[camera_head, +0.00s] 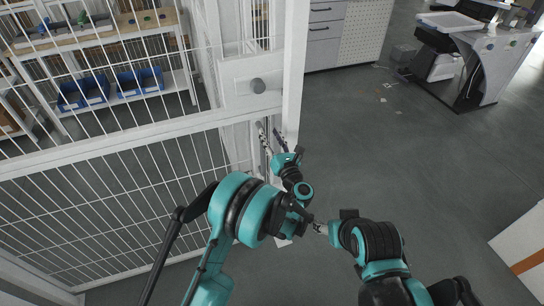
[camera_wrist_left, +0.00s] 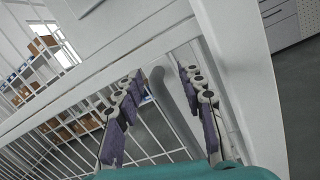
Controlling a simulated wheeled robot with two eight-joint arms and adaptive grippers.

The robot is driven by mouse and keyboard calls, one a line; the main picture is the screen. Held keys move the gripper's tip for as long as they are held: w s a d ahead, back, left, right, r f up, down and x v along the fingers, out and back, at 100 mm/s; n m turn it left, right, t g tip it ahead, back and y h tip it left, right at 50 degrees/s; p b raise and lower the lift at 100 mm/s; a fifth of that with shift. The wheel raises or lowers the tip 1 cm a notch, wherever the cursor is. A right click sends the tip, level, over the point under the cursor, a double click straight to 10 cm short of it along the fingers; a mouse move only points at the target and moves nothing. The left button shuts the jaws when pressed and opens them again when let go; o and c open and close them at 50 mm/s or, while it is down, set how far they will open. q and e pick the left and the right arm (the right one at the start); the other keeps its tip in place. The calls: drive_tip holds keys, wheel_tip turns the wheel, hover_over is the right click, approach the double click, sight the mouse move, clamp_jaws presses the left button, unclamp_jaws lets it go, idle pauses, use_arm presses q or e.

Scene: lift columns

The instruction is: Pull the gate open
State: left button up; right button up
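The gate (camera_head: 120,146) is a white frame with wire mesh on the left of the head view. In the left wrist view, a grey bar-like handle (camera_wrist_left: 174,100) lies between the two open fingers of my left gripper (camera_wrist_left: 163,108), with no clear contact. My right gripper (camera_head: 320,228) is low, right of my left arm; its fingers are too small to read.
Behind the mesh are shelves with blue bins (camera_head: 112,89). Grey drawers (camera_head: 325,32) stand behind the post. A machine (camera_head: 478,62) stands at upper right, and a white panel with an orange stripe (camera_head: 522,250) at lower right. The floor between is mostly clear.

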sight(264, 155)
use_arm(q)
drive_tip(key=s+f+n+g, duration=0.1)
drive_tip(key=f, duration=0.3)
drive_tip(key=s+f+n+g+y, duration=0.1)
drive_tip(key=f+n, duration=0.1)
drive_tip(key=f, duration=0.2)
drive_tip(key=f+n+y+b, duration=0.1)
drive_tip(key=f+n, duration=0.1)
drive_tip(key=f, duration=0.2)
drive_tip(key=shift+s+d+f+g, duration=0.25)
drive_tip(key=shift+s+f+g, duration=0.15)
drive_tip(key=b+x, duration=0.1)
drive_tip(key=x, duration=0.6)
drive_tip(key=shift+r+b, duration=0.2)
drive_tip(key=shift+b, duration=0.15)
clamp_jaws()
